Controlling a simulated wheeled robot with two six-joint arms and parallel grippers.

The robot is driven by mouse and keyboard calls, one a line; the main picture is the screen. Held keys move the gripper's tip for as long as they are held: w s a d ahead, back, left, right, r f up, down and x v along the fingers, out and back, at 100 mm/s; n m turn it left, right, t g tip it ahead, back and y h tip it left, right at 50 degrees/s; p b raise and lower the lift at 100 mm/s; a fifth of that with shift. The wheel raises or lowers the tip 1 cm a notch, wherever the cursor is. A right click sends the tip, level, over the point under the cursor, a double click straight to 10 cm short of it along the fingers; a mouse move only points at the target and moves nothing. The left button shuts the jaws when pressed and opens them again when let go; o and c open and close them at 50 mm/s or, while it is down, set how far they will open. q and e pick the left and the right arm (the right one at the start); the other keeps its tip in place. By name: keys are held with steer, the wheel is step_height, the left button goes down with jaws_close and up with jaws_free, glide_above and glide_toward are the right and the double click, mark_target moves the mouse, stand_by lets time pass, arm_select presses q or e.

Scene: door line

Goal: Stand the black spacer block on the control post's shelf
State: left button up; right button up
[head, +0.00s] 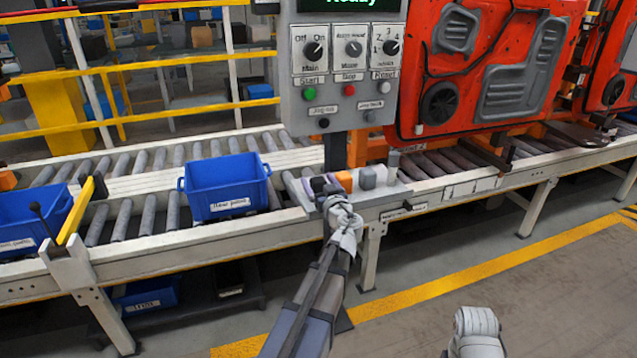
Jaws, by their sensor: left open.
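The black spacer block (318,184) appears as a small dark shape at the left end of a row of blocks, on the light ledge below the control post (335,152). An orange block (344,181) and a grey block (367,177) stand to its right. My left gripper (329,192) is open at the front of this row, close to the black block. Its dark fingers partly cover the block's lower part, and I cannot tell whether they touch it. Only a pale part of my right arm shows at the bottom right; its gripper is out of view.
The control panel (345,75) with knobs and buttons hangs above the ledge. A blue bin (226,187) sits on the roller conveyor to the left, another blue bin (30,220) farther left. A red door (490,65) stands at the right. The floor in front is clear.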

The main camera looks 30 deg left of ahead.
arm_select(q)
steer(key=shift+r, duration=0.3)
steer(key=v, duration=1.2)
steer(key=shift+f, duration=0.15)
steer(key=s+d+f+m+g+h, duration=0.3)
steer(key=s+d+f+g, duration=0.1)
steer(key=d+f, duration=0.35)
steer(key=s+d+f+m+g+h, duration=0.35)
steer(key=s+d+f, duration=0.2)
steer(key=f, duration=0.35)
steer(key=s+d+f+m+g+h, duration=0.2)
steer(key=s+d+m+h, duration=0.1)
steer(key=s+d, duration=0.2)
steer(key=s+d+f+m+g+h, duration=0.2)
steer(key=s+d+f+m+h, duration=0.1)
steer(key=d, duration=0.7)
steer(key=shift+s+m, duration=0.65)
steer(key=shift+s, duration=0.55)
steer(key=shift+f, duration=0.15)
steer(key=shift+c, duration=0.3)
